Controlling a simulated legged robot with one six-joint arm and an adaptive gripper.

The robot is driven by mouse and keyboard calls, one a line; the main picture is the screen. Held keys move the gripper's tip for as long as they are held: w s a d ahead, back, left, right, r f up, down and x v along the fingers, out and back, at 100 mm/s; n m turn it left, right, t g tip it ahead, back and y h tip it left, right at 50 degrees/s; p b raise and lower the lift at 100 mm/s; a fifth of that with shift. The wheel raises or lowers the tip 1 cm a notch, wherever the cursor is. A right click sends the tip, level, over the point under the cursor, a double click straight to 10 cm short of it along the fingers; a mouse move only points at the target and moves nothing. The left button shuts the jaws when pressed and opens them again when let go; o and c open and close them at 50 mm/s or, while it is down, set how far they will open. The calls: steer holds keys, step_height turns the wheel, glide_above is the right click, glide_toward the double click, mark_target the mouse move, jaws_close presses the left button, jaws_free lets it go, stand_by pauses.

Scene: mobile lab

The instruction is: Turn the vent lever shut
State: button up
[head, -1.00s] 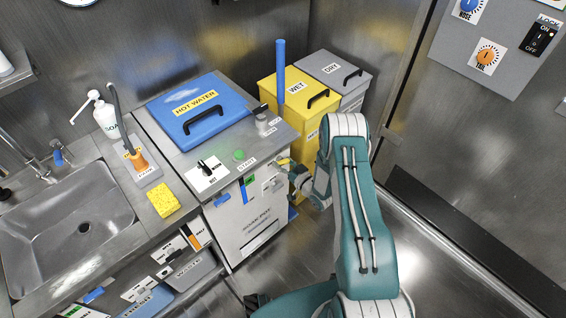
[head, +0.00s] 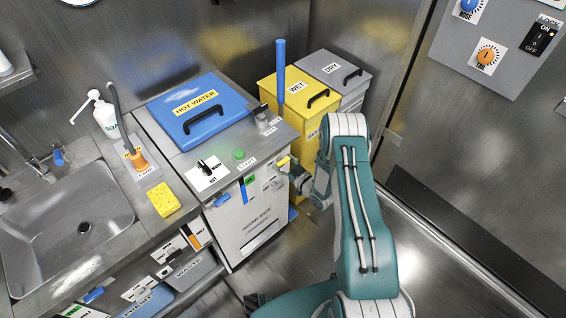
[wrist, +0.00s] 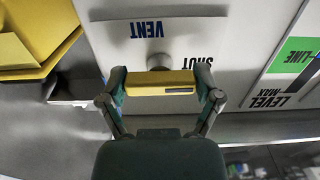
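The yellow vent lever (wrist: 160,81) lies crosswise in the wrist view, in front of its grey round pivot on a white panel. The panel carries a VENT label (wrist: 147,30) and a SHUT label (wrist: 198,57), both upside down in this view. My gripper (wrist: 160,88) has one finger at each end of the lever and appears closed on it. In the head view, the lever (head: 284,161) shows small at the right side of the hot water unit, with my gripper (head: 291,172) at it. My wrist partly hides that side.
The hot water unit has a blue lid (head: 188,110). A yellow WET bin (head: 300,88) and a grey DRY bin (head: 335,68) stand behind my arm. A green LEVEL strip (wrist: 291,60) is beside the vent panel. Open floor lies at right.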

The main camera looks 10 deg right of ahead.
steer(key=shift+o, duration=0.9)
steer(key=v, duration=1.2)
steer(key=shift+f, duration=0.1)
